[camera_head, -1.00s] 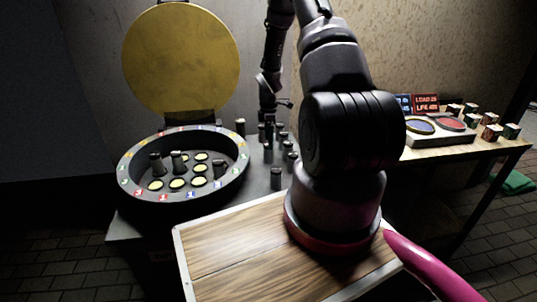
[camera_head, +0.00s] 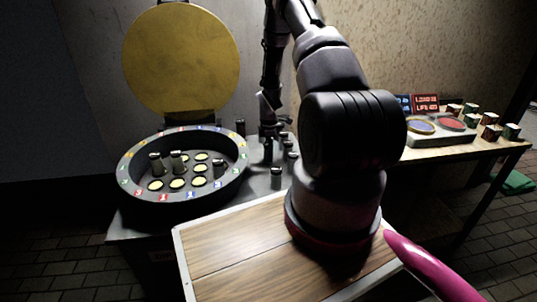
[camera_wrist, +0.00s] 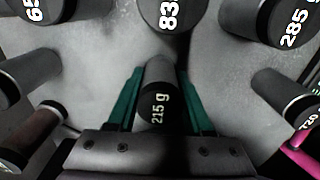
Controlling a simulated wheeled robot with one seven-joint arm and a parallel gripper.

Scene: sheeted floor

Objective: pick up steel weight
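A dark cylindrical steel weight (camera_wrist: 158,104) marked "215 g" stands between the green fingers of my gripper (camera_wrist: 159,85) in the wrist view. The fingers are on either side of it, with narrow gaps that look open. Other weights stand around it: one marked "83" (camera_wrist: 167,12) above, one marked "285" (camera_wrist: 290,20) at upper right and one marked "65" (camera_wrist: 38,10) at upper left; their labels are partly cut off. In the head view my gripper (camera_head: 268,150) is down among the weights on the grey table, and the weight between its fingers is mostly hidden.
A round dark tray (camera_head: 130,192) with yellow discs and a few weights stands left of my gripper. A raised yellow disc (camera_head: 180,60) is behind it. A wooden board (camera_head: 230,245) lies in front. A side table (camera_head: 470,148) with small cans is at right.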

